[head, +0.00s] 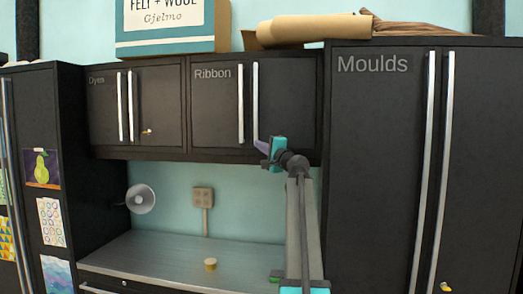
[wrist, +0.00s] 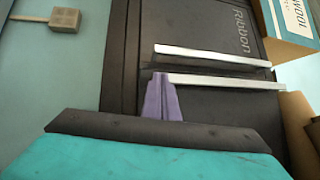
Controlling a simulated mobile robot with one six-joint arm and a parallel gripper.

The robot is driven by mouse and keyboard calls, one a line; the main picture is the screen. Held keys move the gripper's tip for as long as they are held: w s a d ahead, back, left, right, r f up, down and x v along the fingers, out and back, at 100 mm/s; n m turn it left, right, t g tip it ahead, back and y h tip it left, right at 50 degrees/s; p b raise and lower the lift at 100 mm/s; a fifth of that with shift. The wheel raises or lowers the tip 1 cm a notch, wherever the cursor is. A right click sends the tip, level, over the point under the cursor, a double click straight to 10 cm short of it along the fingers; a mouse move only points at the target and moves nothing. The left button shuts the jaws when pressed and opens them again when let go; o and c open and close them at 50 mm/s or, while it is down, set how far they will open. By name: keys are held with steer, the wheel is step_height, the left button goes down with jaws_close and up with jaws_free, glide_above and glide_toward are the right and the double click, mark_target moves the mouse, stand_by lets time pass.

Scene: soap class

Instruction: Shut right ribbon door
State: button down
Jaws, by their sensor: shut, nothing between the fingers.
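The Ribbon cabinet's right door (head: 290,100) is a dark panel with a long silver handle (head: 255,100). It looks flush or nearly flush with the cabinet front; I cannot tell whether a small gap remains. In the wrist view its handle (wrist: 215,81) is the lower of two bars. My gripper (head: 260,145) is at the lower end of this handle, its purple fingers together and empty. In the wrist view the fingertips (wrist: 160,78) overlap the handle's end; I cannot tell whether they touch it. My gripper hides the door's lower left corner.
The left Ribbon door (head: 215,105) looks shut, with its own handle (head: 240,103) close beside. The Dyes cabinet (head: 105,110) is to the left, the tall Moulds cabinet (head: 380,150) to the right. Below, a grey worktop (head: 160,262) holds a small tan pot (head: 210,264).

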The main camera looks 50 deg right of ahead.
steer(key=shift+w+d+r+b, duration=0.3)
steer(key=shift+w+d+b, duration=0.35)
steer(key=shift+w+b, duration=0.15)
steer(key=shift+r, duration=0.1)
steer(key=a+b+v, duration=0.2)
steer(key=b+v, duration=0.2)
steer(key=v, duration=1)
steer(key=shift+w+f, duration=0.25)
steer(key=shift+f, duration=0.15)
steer(key=shift+a, duration=0.1)
